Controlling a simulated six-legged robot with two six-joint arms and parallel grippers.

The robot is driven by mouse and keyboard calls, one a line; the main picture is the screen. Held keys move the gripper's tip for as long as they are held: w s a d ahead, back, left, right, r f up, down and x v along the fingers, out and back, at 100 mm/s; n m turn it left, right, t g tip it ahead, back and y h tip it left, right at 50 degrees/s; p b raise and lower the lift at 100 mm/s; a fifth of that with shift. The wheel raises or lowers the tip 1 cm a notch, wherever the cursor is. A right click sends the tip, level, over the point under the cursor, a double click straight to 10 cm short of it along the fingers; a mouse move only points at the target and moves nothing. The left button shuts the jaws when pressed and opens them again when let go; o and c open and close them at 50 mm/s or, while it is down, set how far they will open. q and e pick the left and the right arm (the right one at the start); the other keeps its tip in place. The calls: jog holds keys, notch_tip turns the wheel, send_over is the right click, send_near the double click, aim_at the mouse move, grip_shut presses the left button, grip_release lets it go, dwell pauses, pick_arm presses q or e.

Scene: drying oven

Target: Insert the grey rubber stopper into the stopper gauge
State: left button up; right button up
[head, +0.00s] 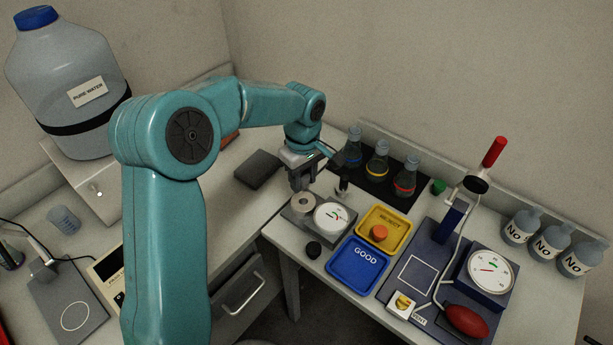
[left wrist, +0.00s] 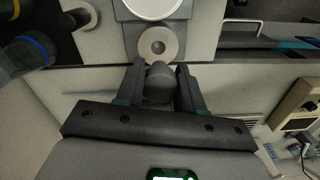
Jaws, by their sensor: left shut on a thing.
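My left gripper (head: 302,183) hangs over the back left edge of the stopper gauge (head: 289,214). In the left wrist view, its two fingers (left wrist: 160,72) are shut on the grey rubber stopper (left wrist: 158,83). In the head view I cannot make the stopper out clearly between the fingers. The gauge has a pale round socket with a central hole (head: 303,205) beside a white dial (head: 331,217). In the left wrist view the socket (left wrist: 168,34) lies just beyond the fingertips, and the stopper looks apart from it. My right gripper is not in view.
A blue GOOD tray (head: 345,285) and a yellow REJECT tray (head: 362,240) with an orange stopper (head: 379,233) are right of the gauge. A black stopper (head: 313,249) stands in front. Flasks (head: 377,162) stand behind, and a green stopper (head: 438,186) stands right of them.

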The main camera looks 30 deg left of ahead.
aim_at(304, 194)
pick_arm(q)
jog(key=shift+w+f+b, duration=0.1)
jog(key=shift+f+b, duration=2)
jog(key=shift+f, duration=0.4)
jog(key=shift+f+b, duration=0.75)
jog(key=shift+b, duration=0.05)
jog(key=o, duration=1.1)
jog(key=o, duration=0.5)
jog(key=shift+c, duration=0.2)
